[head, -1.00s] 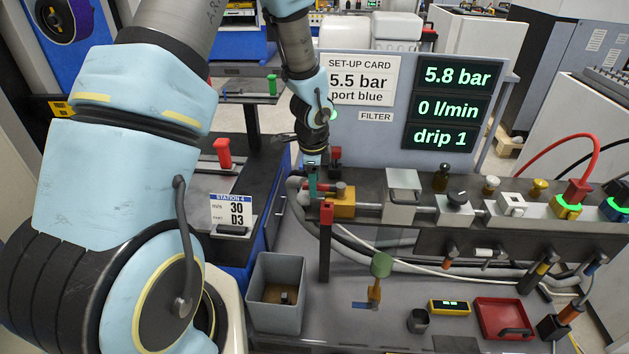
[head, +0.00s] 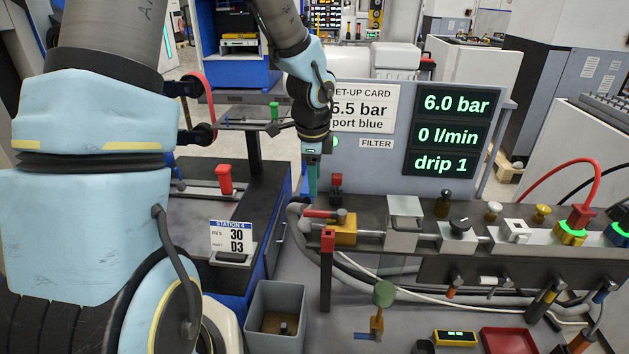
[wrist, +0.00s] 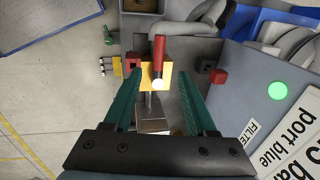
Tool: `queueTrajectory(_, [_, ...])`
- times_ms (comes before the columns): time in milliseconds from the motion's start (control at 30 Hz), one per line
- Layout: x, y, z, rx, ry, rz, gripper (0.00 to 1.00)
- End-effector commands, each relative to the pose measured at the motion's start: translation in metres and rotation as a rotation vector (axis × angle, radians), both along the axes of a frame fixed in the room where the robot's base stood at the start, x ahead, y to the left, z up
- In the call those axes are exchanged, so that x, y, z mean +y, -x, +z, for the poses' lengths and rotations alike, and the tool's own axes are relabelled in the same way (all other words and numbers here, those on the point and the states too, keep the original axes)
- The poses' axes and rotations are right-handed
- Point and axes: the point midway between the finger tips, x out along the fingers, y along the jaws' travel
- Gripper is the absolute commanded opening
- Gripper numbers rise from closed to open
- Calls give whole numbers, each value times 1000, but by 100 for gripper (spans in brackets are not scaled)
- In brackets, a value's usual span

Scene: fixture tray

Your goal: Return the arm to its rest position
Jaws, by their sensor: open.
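My gripper (head: 311,180) hangs at the left end of the fixture bench, beside the set-up card board (head: 362,108). In the wrist view my gripper (wrist: 155,88) shows two green fingers spread wide with nothing between them touching. Beyond and below the fingers is a yellow valve block (head: 341,233) with a red handle (head: 320,214). The red handle (wrist: 159,48) also shows in the wrist view, apart from the fingers. My arm reaches across the upper left of the head view.
The display (head: 452,103) reads 6.0 bar, 0 l/min, drip 1. A grey bin (head: 275,312) sits below left. A red hose (head: 556,160) arches at right. A dark side table (head: 200,245) is at left.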

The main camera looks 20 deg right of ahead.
Motion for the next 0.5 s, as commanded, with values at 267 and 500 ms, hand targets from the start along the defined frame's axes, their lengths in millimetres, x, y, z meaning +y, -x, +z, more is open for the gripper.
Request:
queueTrajectory(267, [44, 1, 11, 15, 14, 247, 57])
queueTrajectory(500, [175, 39, 41, 66, 128, 1175, 57])
